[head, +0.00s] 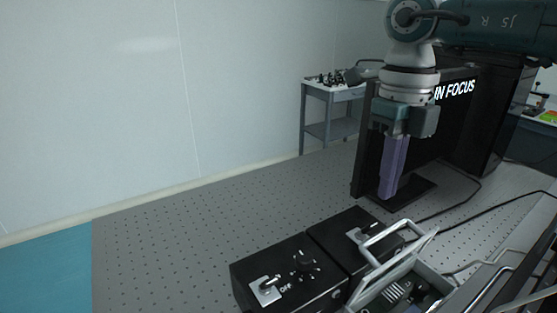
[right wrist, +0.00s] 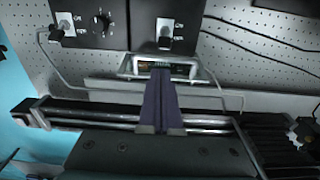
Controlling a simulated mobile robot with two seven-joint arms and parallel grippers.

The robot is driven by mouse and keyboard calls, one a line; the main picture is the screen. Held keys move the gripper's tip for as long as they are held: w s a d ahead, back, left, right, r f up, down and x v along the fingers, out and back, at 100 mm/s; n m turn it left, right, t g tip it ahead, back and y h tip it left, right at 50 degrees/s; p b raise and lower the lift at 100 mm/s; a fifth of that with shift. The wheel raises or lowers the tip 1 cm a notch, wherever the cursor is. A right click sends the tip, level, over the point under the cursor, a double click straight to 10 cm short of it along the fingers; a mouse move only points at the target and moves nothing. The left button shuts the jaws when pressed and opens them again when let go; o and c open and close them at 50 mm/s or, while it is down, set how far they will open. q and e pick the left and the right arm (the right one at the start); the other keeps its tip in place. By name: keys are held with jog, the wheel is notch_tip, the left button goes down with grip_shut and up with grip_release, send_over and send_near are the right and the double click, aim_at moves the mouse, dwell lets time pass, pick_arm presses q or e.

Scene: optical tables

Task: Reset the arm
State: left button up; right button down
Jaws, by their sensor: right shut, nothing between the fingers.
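My right arm comes in from the top right of the head view. Its gripper (head: 387,196) points down with its purple fingers together, in front of the black monitor. The right wrist view also shows the fingers (right wrist: 161,72) closed, with nothing between them. They point towards an open metal-framed box (right wrist: 185,68) with parts inside. This open box (head: 395,292) is at the bottom of the head view, below the gripper and apart from it. My left gripper is not in view.
Two black control boxes with switches (head: 290,285) (head: 350,235) stand on the perforated optical table (head: 190,225). A monitor (head: 440,130) showing "IN FOCUS" stands behind the gripper. Black cables (head: 450,207) cross the table at right. A small side table (head: 328,131) is behind. The table's left part is clear.

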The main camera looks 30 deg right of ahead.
jog(key=w+a+r+n+t+y, duration=0.2)
jog(key=a+y, duration=0.6)
jog(key=a, duration=1.3)
jog(key=w+a+r+m+t+y, duration=0.3)
jog(key=a+r+m+t+y, duration=0.5)
jog(key=r, duration=0.5)
jog(key=w+d+r+m+t+h, duration=0.1)
jog(key=d+m+t+h, duration=0.4)
jog(key=m+t+h, duration=0.6)
jog(key=s+d+f+m+g+h, duration=0.3)
jog(key=d+f+m+g+h, duration=0.2)
jog(key=d+f+m, duration=0.5)
jog(key=s+f+m+g, duration=0.4)
jog(key=s+f+g, duration=0.15)
jog(key=s, duration=0.45)
jog(key=s+f+m+g, duration=0.4)
jog(key=s+g, duration=0.2)
jog(key=s, duration=0.4)
pick_arm(q)
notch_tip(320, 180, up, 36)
jog(key=p, duration=3.4)
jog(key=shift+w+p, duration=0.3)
jog(key=shift+p, duration=0.1)
pick_arm(e)
notch_tip(320, 180, up, 34)
jog(key=s, duration=0.1)
jog(key=shift+s+a, duration=0.35)
jog(key=shift+a, duration=0.1)
